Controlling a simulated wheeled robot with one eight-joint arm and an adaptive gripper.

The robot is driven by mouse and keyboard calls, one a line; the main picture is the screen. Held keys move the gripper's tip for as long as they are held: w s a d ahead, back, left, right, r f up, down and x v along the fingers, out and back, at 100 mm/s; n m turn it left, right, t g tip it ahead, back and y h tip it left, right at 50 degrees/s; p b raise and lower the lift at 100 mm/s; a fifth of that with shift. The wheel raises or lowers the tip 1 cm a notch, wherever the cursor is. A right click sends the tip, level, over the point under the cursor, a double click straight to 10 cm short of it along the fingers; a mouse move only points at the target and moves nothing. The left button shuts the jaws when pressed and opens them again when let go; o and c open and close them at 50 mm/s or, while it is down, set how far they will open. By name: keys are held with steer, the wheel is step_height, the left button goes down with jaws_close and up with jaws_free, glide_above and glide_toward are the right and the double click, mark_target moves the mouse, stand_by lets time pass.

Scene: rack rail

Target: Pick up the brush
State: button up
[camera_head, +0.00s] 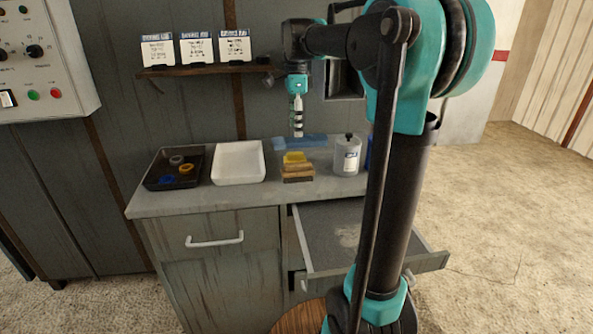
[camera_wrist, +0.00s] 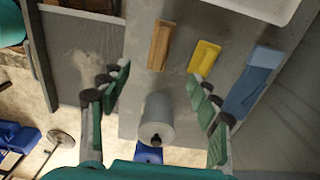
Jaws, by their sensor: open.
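The likely brush, a wooden block (camera_head: 298,169) with a darker brown underside, lies on the counter in the head view. My gripper (camera_head: 297,130) points down above the counter, open and empty. Its two spread fingers (camera_wrist: 155,82) also show in the wrist view, apart from the wooden block.
A grey-white bottle (camera_head: 347,158) stands right of the blocks; a blue item (camera_head: 300,141) lies behind them. A white tray (camera_head: 238,163) and a black tray (camera_head: 174,168) with small rings are left. An open drawer (camera_head: 350,235) juts out below. A card shelf (camera_head: 210,69) hangs above.

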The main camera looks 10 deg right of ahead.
mark_target(298, 163)
step_height(298, 163, down, 10)
steer(key=shift+f, duration=0.25)
steer(key=shift+w+d+f, duration=0.1)
steer(key=shift+d+f, duration=0.05)
steer(key=shift+f, duration=1.15)
steer(key=shift+d+f, duration=0.15)
steer(key=shift+f, duration=1.15)
steer(key=shift+c, duration=0.5)
jaws_close()
steer(key=shift+r, duration=0.15)
step_height(298, 163, up, 20)
